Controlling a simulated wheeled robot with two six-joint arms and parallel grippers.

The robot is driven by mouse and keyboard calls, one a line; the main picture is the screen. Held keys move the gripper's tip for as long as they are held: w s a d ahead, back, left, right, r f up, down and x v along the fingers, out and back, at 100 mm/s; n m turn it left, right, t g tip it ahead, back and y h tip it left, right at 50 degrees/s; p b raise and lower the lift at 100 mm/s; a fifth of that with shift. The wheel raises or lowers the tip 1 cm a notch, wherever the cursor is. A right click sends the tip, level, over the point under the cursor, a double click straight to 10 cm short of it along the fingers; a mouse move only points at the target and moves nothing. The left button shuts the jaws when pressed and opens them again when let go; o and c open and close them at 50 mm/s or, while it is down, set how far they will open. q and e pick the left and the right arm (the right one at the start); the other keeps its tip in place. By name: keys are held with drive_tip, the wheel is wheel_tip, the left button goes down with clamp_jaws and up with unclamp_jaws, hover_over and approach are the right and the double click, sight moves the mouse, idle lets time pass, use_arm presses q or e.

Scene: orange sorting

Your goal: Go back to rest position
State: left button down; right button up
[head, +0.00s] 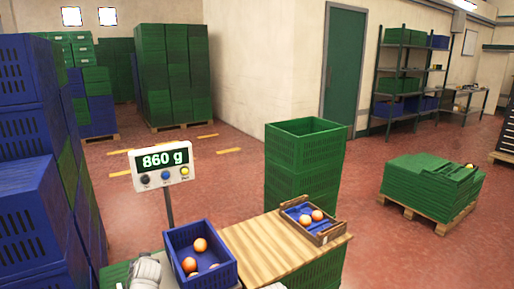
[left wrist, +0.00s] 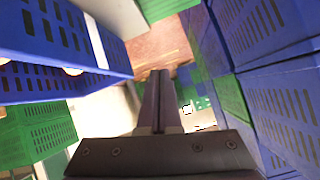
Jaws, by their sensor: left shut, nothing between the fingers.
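My left gripper (left wrist: 158,78) is shut and empty in the left wrist view, its two fingers together. Part of my white left arm shows at the bottom of the head view, just left of a blue crate (head: 205,277). This crate holds several oranges (head: 200,244) and stands by the scale display (head: 161,165), which reads 860 g. A blue crate wall (left wrist: 65,45) fills the upper left of the wrist view, apart from the fingers. My right gripper is not in view.
Tall stacks of blue crates (head: 28,225) stand at the left, and also close on the right of the wrist view (left wrist: 285,100). Green crates (head: 303,160) stand behind the wooden table (head: 262,240).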

use_arm(q)
drive_tip(key=s+d+f+m+g+h, duration=0.2)
drive_tip(key=s+d+f+g, duration=0.1)
drive_tip(key=s+d, duration=0.55)
drive_tip(key=s+d+f+m+g+h, duration=0.15)
drive_tip(key=s+d+f+g, duration=0.35)
drive_tip(key=d, duration=0.7)
drive_tip(key=s+d+f+m+g+h, duration=0.2)
drive_tip(key=s+d+m, duration=0.1)
drive_tip(key=s+d, duration=0.6)
wheel_tip(320, 180, up, 18)
drive_tip(key=d+p, duration=0.1)
drive_tip(key=p, duration=1.6)
drive_tip(key=shift+w+d+p, duration=0.2)
drive_tip(key=shift+p, duration=0.15)
drive_tip(key=shift+y, duration=0.25)
